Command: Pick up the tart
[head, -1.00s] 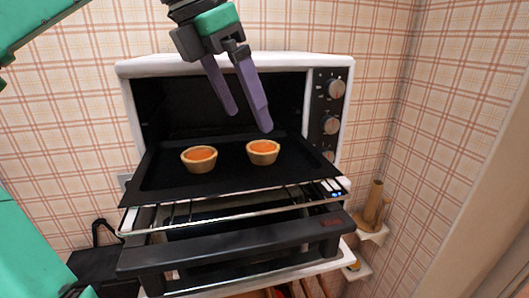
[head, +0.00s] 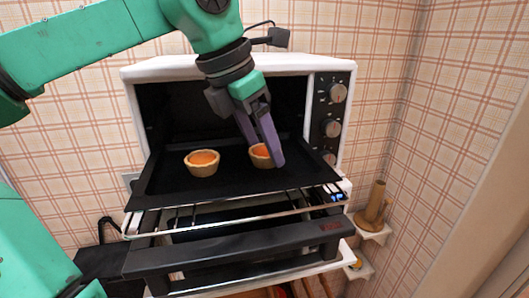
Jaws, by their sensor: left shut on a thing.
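Two tarts with orange filling and tan crusts sit on a black baking tray (head: 225,190) in front of the oven. The left tart (head: 202,163) stands free on the tray. The right tart (head: 258,155) is partly hidden by my left gripper (head: 268,158). The gripper's purple fingers reach down from above and are shut on the right tart, which is still at tray level. My right gripper is not in view.
The white toaster oven (head: 230,66) has its door (head: 240,248) open below the tray, with a wire rack between. Knobs (head: 333,128) line its right side.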

